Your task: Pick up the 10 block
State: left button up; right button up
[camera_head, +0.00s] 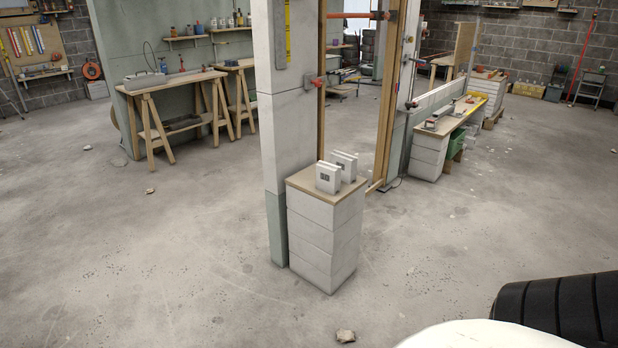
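Two small white blocks stand upright on the wooden top of a pale block pedestal (325,238) at the middle of the head view. The front block (328,178) has a dark printed mark on its face, too small to read for certain. The rear block (345,165) stands close behind it to the right and is partly hidden; its mark is not readable either. I cannot tell which one is the 10 block. Neither of my grippers is in view.
A pale wall end (275,130) rises directly left of the pedestal, with a wooden frame (386,95) behind. A workbench (170,90) stands back left, and a low bench (445,125) at right. The concrete floor is mostly open; a small stone (345,336) lies in front.

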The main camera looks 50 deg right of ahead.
aim_at(328, 175)
jog(key=z, duration=0.15)
jog(key=i, duration=1.95)
jog(key=z, duration=0.7)
jog(key=i, duration=2)
jog(key=z, duration=2.05)
jog(key=i, duration=1)
jog(key=z, duration=0.85)
